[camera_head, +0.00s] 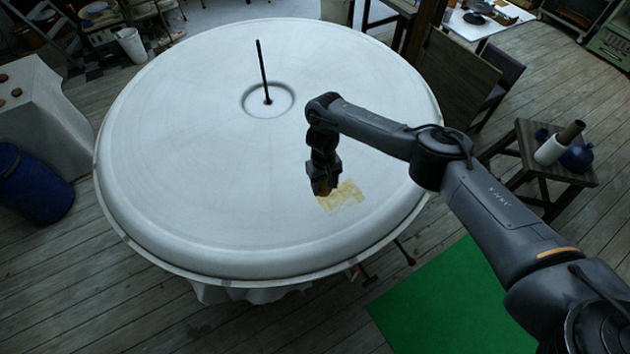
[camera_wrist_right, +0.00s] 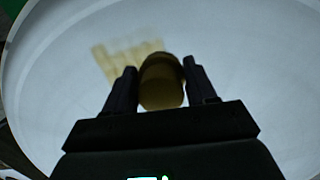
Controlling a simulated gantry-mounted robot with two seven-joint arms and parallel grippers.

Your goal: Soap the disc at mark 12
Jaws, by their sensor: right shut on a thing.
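The large white plaster disc (camera_head: 200,170) fills the middle of the head view, with a dark rod (camera_head: 263,75) upright at its hub. A yellowish soap patch (camera_head: 348,200) lies on the disc's near right part; it also shows in the wrist view (camera_wrist_right: 115,62). My right gripper (camera_head: 323,190) is over the disc at the patch's left edge. In the wrist view it is shut on a rounded yellow-brown thing (camera_wrist_right: 161,85), perhaps a sponge. I cannot tell whether this thing touches the disc. No mark number is legible. My left gripper is not in view.
A green mat (camera_head: 440,305) lies on the plank floor at the near right. A wooden stool (camera_head: 535,165) with a blue jug (camera_head: 577,157) and a white cylinder (camera_head: 550,150) stands at the right. A blue barrel (camera_head: 30,185) stands at the left.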

